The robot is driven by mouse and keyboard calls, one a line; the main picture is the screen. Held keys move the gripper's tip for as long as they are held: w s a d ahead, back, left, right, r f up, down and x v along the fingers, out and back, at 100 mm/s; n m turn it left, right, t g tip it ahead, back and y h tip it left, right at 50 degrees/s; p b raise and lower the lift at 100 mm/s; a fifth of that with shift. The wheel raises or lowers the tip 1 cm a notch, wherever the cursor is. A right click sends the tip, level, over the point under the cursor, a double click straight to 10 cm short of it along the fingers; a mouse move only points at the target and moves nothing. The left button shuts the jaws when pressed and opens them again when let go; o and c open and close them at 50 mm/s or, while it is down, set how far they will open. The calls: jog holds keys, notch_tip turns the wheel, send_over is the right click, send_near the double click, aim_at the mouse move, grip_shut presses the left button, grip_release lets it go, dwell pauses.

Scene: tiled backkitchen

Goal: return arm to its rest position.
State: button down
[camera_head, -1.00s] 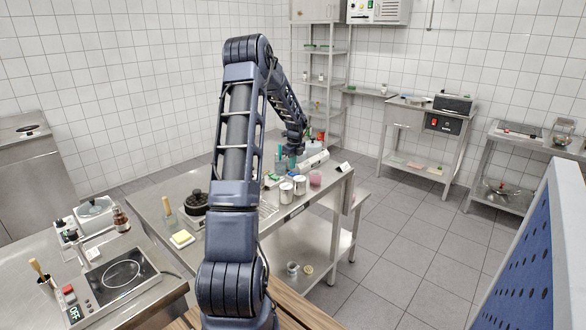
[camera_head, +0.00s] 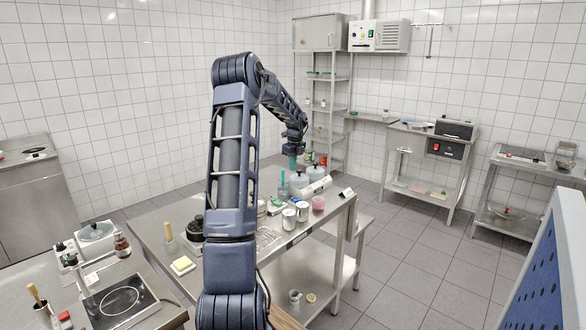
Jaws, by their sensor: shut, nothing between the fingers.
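My dark blue-grey arm rises from the bottom middle of the view, bends at a high elbow and slopes down to the right. My gripper (camera_head: 292,161) is at its far end, pointing down above the back part of the steel table (camera_head: 150,222). It is small in the view; it appears shut with nothing held. It is close above or in front of several containers, and the exact gap cannot be told.
White tins (camera_head: 289,217), a pink cup (camera_head: 318,203) and grey-lidded pots (camera_head: 300,180) crowd the table under my forearm. A black pot (camera_head: 195,228) and yellow sponge (camera_head: 182,264) are left of my arm. A blue perforated panel (camera_head: 550,270) stands at right. Floor beyond the table is clear.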

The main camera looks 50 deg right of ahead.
dwell(0.4)
jog(key=w+a+r+n+t, duration=0.1)
jog(key=a+r+n, duration=0.45)
jog(key=a, duration=0.75)
jog(key=w+a+r+n, duration=0.1)
jog(key=a+r+n, duration=0.4)
jog(key=a, duration=0.7)
jog(key=w+a+r+n+t, duration=0.15)
jog(key=a+r+n, duration=0.4)
jog(key=a, duration=0.75)
jog(key=s+a+f+n, duration=0.2)
jog(key=s+a+n, duration=0.7)
jog(key=a, duration=0.4)
jog(key=s+a+f+n+t, duration=0.1)
jog(key=s+a+n, duration=0.9)
jog(key=a+n, duration=0.1)
jog(key=shift+s+a+f, duration=0.25)
jog(key=shift+a+f, duration=0.1)
jog(key=shift+a, duration=0.55)
